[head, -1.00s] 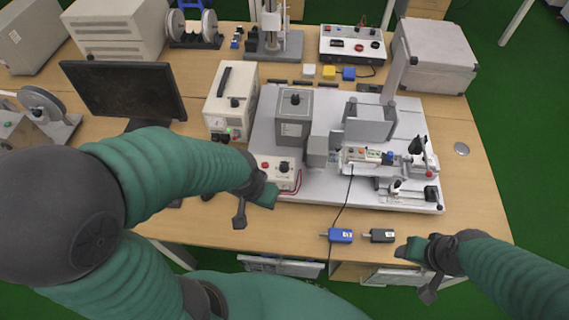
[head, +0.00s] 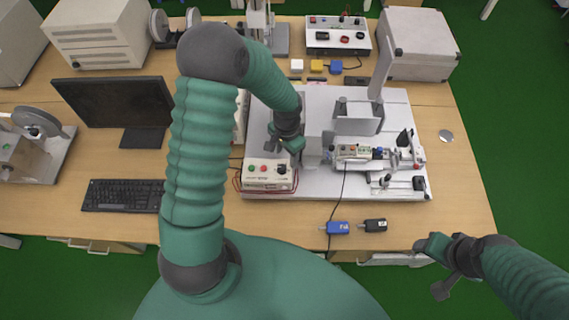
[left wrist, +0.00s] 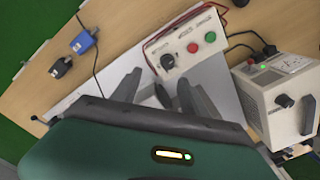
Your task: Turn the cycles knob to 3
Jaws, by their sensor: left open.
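My left gripper (head: 286,148) is open, just behind the box in the head view. In the left wrist view its fingers (left wrist: 162,93) are apart and empty, near the knob. My right gripper (head: 438,267) is open and empty off the table's front edge.
A white instrument (left wrist: 275,96) with its own black knob stands beside the box; my left arm largely hides it in the head view. Blue (head: 338,228) and black (head: 375,225) connectors lie near the front edge. A keyboard (head: 122,195) and monitor (head: 115,102) are left.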

